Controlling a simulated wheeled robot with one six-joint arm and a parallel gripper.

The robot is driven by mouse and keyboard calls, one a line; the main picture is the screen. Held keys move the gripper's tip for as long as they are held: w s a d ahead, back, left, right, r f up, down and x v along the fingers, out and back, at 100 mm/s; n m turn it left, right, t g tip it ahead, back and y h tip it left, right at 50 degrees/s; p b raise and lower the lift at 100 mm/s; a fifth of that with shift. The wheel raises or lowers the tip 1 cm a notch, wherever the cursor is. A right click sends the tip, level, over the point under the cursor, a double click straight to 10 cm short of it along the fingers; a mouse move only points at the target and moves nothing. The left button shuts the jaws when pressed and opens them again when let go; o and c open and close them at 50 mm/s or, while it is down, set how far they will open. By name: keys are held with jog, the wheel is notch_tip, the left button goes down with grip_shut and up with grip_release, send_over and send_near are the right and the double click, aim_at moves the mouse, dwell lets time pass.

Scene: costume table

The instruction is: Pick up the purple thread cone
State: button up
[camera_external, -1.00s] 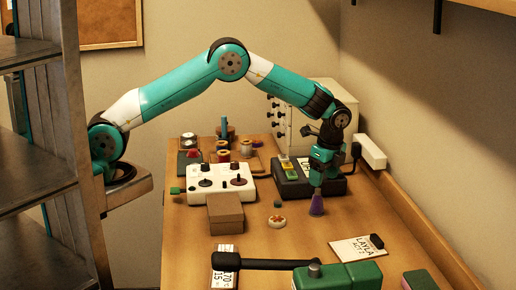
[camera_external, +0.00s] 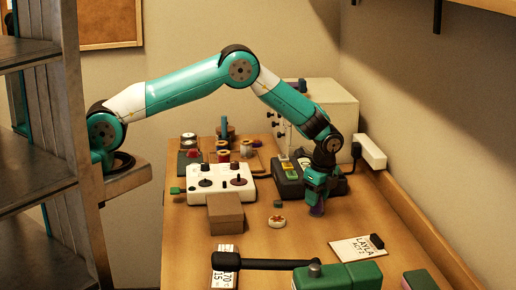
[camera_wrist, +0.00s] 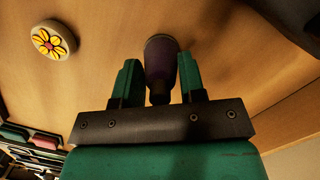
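The purple thread cone (camera_external: 317,210) stands on the wooden table, mostly hidden behind my gripper (camera_external: 316,199) in the external view. In the wrist view the purple thread cone (camera_wrist: 161,62) lies between the two green fingers of my gripper (camera_wrist: 160,82). The fingers are apart, one on each side of it. A gap shows on the left side; on the right side the finger is very close, and I cannot tell whether it touches.
A round flower-patterned piece (camera_external: 277,221) lies left of the cone. A cardboard box (camera_external: 225,213) and a white control box (camera_external: 219,184) stand further left. A dark device (camera_external: 290,188) is just behind. A card (camera_external: 352,249) and a green sewing machine part (camera_external: 345,277) lie in front.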

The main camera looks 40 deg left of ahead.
jog(key=c, duration=0.4)
jog(key=shift+o, duration=0.2)
jog(key=shift+r, duration=0.1)
